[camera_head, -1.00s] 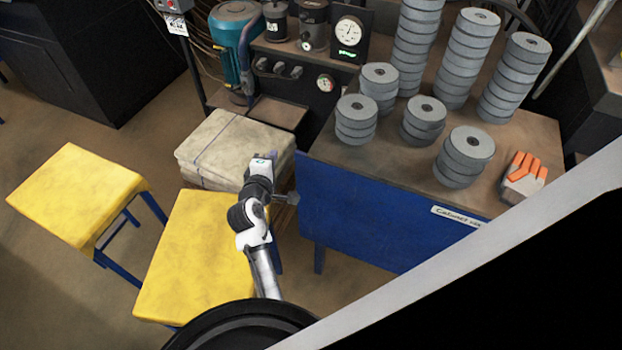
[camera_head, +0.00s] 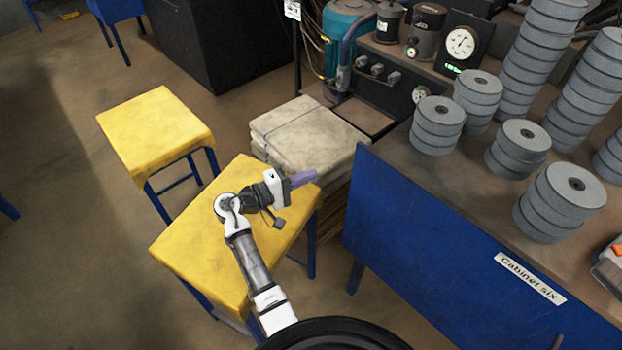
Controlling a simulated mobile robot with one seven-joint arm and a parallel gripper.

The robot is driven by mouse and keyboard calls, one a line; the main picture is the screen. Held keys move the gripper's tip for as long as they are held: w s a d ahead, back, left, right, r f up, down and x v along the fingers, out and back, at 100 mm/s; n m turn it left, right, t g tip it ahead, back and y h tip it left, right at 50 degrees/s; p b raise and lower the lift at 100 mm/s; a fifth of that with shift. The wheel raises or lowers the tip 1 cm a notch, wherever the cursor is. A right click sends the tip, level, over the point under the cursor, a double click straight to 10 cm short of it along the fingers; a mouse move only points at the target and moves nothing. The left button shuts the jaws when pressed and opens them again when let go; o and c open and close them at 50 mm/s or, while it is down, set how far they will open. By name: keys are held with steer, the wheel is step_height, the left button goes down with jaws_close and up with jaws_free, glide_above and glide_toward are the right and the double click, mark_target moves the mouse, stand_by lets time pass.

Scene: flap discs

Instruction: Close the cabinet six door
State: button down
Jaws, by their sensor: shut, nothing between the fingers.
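Cabinet six is blue, with a brown top (camera_head: 395,165) and a white label (camera_head: 530,278) reading "Cabinet six" on its broad blue front panel (camera_head: 430,240). The panel's left edge stands near the picture's middle; its lower right part runs out of the frame. I cannot tell how far the door stands from the cabinet body. My gripper (camera_head: 303,179) is shut and empty. It points right, over the edge of a yellow-topped stool, to the left of the blue panel and apart from it.
Yellow stools (camera_head: 155,130) (camera_head: 225,260) stand at left and under my arm. Folded grey sheets (camera_head: 310,135) lie between stool and cabinet. Stacked flap discs (camera_head: 437,125) and a gauge (camera_head: 461,43) stand behind. Floor shows between the near stool and the panel.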

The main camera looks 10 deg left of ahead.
mark_target(361, 186)
steer(key=w+d+p, duration=0.1)
steer(key=d+p, duration=0.1)
steer(key=d, duration=0.6)
steer(key=shift+w+d+p, duration=0.2)
steer(key=shift+w+p, duration=0.2)
steer(key=s+d, duration=0.1)
steer(key=d, duration=0.1)
steer(key=s+d+p, duration=0.1)
steer(key=s+d, duration=0.1)
steer(key=shift+d, duration=0.1)
steer(key=shift+f, duration=0.1)
